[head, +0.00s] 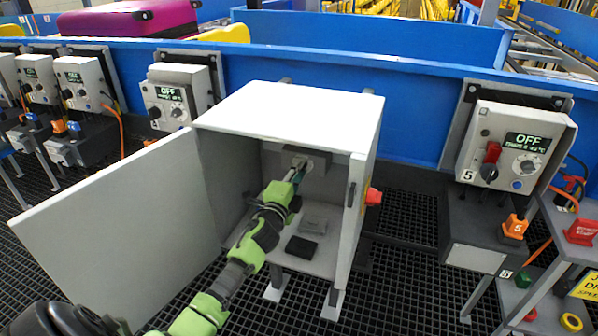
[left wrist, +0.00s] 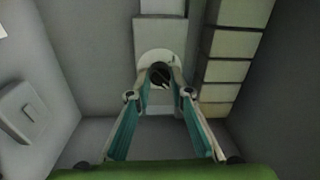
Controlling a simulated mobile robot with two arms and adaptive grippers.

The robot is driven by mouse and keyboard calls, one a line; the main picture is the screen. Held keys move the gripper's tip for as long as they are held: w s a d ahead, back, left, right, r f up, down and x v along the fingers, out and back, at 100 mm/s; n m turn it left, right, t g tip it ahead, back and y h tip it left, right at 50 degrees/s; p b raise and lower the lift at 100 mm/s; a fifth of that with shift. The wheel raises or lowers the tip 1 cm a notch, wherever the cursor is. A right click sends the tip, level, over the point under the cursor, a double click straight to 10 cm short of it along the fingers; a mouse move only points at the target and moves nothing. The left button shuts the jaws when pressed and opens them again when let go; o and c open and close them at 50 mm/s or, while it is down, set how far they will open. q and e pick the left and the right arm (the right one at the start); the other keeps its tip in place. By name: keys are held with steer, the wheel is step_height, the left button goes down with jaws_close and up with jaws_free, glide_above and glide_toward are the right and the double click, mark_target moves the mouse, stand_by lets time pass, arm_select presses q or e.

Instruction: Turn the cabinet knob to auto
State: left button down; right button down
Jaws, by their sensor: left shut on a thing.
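The grey cabinet (head: 290,105) stands open in the middle of the head view, its door (head: 125,225) swung out to the left. My left arm reaches inside, and my left gripper (head: 297,172) is at a grey switch box (head: 318,160) on the back wall. In the left wrist view the dark knob (left wrist: 159,72) sits on a pale round plate (left wrist: 151,57). My left gripper (left wrist: 160,82) is shut on the knob, with a finger on either side. The fingers partly cover the knob, and I cannot read its position or any labels. My right gripper is not in view.
Dark and grey blocks (head: 301,247) lie low inside the cabinet. A red part (head: 373,196) sticks out from its right side. Control boxes (head: 517,146) reading OFF line the blue conveyor wall (head: 410,75). Cabinet walls closely surround my left gripper.

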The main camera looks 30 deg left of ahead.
arm_select(q)
steer(key=c, duration=1.8)
jaws_free()
steer(key=shift+c, duration=0.2)
steer(key=v, duration=1.2)
